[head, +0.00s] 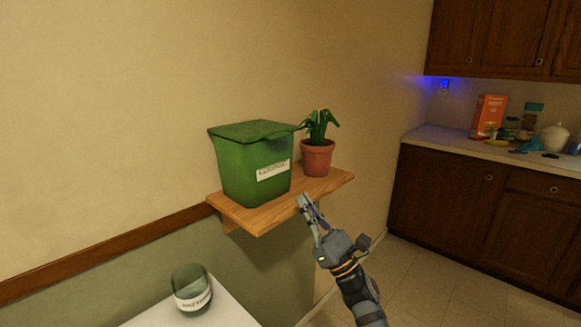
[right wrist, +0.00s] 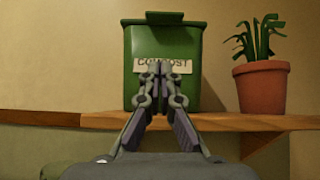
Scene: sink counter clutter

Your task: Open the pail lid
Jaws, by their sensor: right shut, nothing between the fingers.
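A green pail (head: 250,172) with a white label stands on a wooden shelf (head: 262,219) on the wall. Its green lid (head: 252,131) lies closed across the top. In the right wrist view the pail (right wrist: 128,75) is straight ahead, with its lid (right wrist: 165,19) at the top of the picture. My right gripper (head: 304,199) is shut and empty, in front of the shelf, to the right of the pail and below lid height. Its fingertips (right wrist: 165,66) hide part of the label in the right wrist view. My left gripper is not in view.
A potted plant (head: 317,158) in a terracotta pot stands on the shelf just right of the pail. A green labelled jar (head: 191,291) stands on a white surface (head: 228,314) below. A counter (head: 440,138) with several items is at the far right. The wall above the pail is clear.

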